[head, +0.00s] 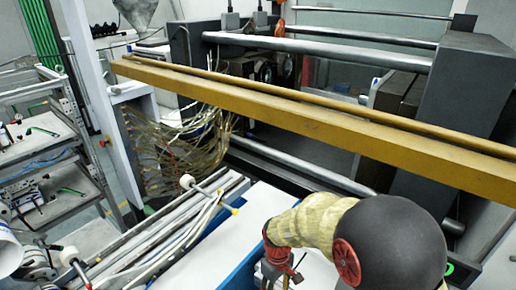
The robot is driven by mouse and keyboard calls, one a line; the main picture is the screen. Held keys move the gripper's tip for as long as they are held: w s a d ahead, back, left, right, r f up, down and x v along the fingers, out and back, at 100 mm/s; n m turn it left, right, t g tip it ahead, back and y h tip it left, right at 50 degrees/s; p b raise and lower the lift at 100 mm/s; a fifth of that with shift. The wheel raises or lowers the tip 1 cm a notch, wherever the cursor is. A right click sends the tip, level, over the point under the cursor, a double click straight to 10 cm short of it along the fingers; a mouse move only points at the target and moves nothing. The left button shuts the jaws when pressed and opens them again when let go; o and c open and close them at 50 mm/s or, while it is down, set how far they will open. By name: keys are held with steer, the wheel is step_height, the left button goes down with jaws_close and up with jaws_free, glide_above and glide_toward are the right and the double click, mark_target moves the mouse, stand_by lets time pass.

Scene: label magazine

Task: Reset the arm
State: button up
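My arm shows at the bottom right, with a rounded black part, a beige sleeved part and red joint pieces. It reaches left and then bends down out of the picture at the bottom edge. My gripper cannot be made out; the end of the arm is cut off by the frame. No object is seen held.
A long yellow beam (300,108) crosses in front of a dark machine frame (455,110) with metal rollers (315,46). Wires (185,140) hang beneath it. A metal rail bench (165,238) and a blue-edged white surface (258,212) lie close below. Metal shelving (40,150) stands left.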

steer(key=s+d+r+m+t+b, duration=0.1)
steer(key=s+d+r, duration=0.3)
steer(key=r, duration=0.4)
steer(key=s+d+r+m+t+b, duration=0.1)
steer(key=s+d+r+m+t, duration=0.2)
steer(key=s+r, duration=0.4)
steer(key=s+d+r+m+t+b, duration=0.1)
steer(key=s+d+r+m, duration=0.3)
steer(key=r, duration=0.6)
steer(key=shift+s+d+r+t, duration=0.4)
steer(key=shift+s+d+t, duration=0.4)
steer(key=shift+d, duration=0.1)
steer(key=shift+c, duration=0.4)
